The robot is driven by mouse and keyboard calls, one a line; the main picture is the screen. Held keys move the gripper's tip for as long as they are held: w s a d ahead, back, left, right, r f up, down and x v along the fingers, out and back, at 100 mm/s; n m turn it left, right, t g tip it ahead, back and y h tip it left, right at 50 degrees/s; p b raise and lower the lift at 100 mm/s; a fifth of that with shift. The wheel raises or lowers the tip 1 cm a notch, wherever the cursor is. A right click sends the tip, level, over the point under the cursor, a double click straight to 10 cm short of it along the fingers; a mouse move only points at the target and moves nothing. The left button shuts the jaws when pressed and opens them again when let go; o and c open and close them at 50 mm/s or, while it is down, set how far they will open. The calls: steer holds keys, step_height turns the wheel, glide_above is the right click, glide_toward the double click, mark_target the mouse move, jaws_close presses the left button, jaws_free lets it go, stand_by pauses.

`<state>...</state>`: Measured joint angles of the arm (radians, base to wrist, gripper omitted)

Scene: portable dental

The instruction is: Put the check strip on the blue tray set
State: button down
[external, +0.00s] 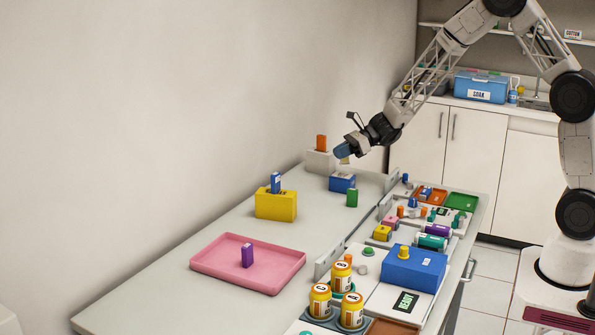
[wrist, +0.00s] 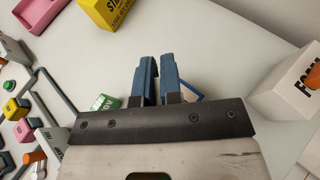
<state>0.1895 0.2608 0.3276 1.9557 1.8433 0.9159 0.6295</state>
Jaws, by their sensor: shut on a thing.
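My gripper (external: 343,152) is above the far part of the counter, pointing down and left. Its blue fingers (wrist: 158,80) are close together in the wrist view, with a narrow gap. A small tan piece, seemingly the check strip (external: 344,160), shows at the fingertips in the external view. The fingers mostly hide it in the wrist view. A small open blue box (external: 342,183) stands on the counter below my gripper; only a bit of its edge (wrist: 190,97) shows behind the fingers in the wrist view. I cannot tell whether this box is the blue tray set.
A green block (external: 352,198) stands beside the blue box. A white box with an orange block (external: 321,142) is behind it. A yellow box (external: 276,205) holding a blue block and a pink tray (external: 248,264) lie nearer. A blue case (external: 414,268) stands at right.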

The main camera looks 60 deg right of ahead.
steer(key=shift+w, duration=0.35)
steer(key=shift+f, duration=0.1)
steer(key=shift+f, duration=1.7)
steer(key=shift+f, duration=0.1)
steer(key=c, duration=1.3)
jaws_free()
steer(key=shift+v, duration=6.05)
